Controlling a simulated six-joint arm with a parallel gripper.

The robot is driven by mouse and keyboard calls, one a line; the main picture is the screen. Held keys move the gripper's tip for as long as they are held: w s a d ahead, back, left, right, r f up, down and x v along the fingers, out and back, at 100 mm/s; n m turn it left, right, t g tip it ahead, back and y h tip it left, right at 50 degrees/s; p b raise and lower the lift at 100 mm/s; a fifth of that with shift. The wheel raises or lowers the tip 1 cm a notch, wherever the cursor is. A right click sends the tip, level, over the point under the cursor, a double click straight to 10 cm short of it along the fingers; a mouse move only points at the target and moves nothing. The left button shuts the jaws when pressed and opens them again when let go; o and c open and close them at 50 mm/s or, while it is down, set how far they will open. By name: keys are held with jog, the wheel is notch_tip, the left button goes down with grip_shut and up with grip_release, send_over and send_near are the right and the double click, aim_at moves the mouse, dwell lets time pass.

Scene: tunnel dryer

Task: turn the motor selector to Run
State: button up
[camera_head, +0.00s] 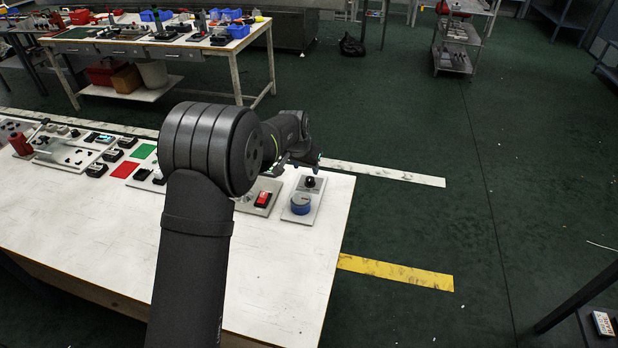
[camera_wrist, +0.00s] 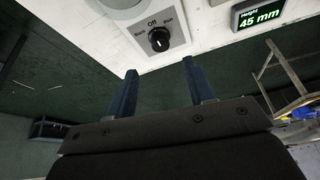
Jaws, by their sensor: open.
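In the head view the selector (camera_head: 309,182) sits at the far end of a panel near the table's right edge. My gripper (camera_wrist: 159,65) is open and empty, its two blue fingers apart and short of the knob. In the head view my arm partly hides my gripper (camera_head: 302,162).
A display (camera_wrist: 258,13) reads 45 mm. The white table (camera_head: 270,270) is clear in front; more devices line its left.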

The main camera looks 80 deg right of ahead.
aim_at(310, 179)
jog(key=x, duration=0.8)
jog(key=shift+f, duration=0.15)
jog(key=shift+c, duration=0.4)
jog(key=c, duration=0.9)
